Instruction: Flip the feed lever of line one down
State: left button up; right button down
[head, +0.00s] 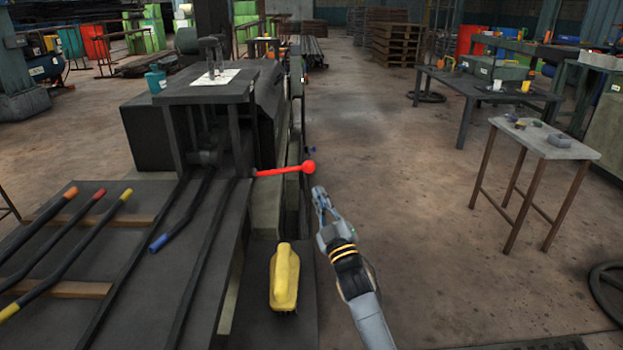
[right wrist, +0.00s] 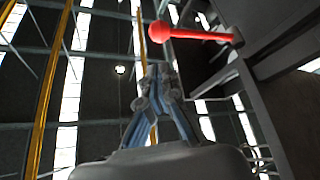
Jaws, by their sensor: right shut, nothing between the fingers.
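A red feed lever (head: 285,171) with a round red ball at its end sticks out to the right from the dark machine in the head view. It is roughly level, tilted slightly up toward the ball. In the right wrist view the lever (right wrist: 200,34) shows above my fingers, its ball near the top. My right gripper (head: 319,190) is shut and empty, just below and a little right of the ball. In the right wrist view the closed fingertips (right wrist: 158,72) point toward the ball, apart from it as far as I can tell. My left gripper is not in view.
A yellow object (head: 285,275) sits on the dark surface left of my right arm. Bars with coloured ends (head: 95,210) lie on the bench at left. A small table (head: 545,140) stands at right. The floor between is clear.

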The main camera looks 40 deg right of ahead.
jog(key=v, duration=0.3)
jog(key=shift+a+r, duration=0.1)
dwell(0.5)
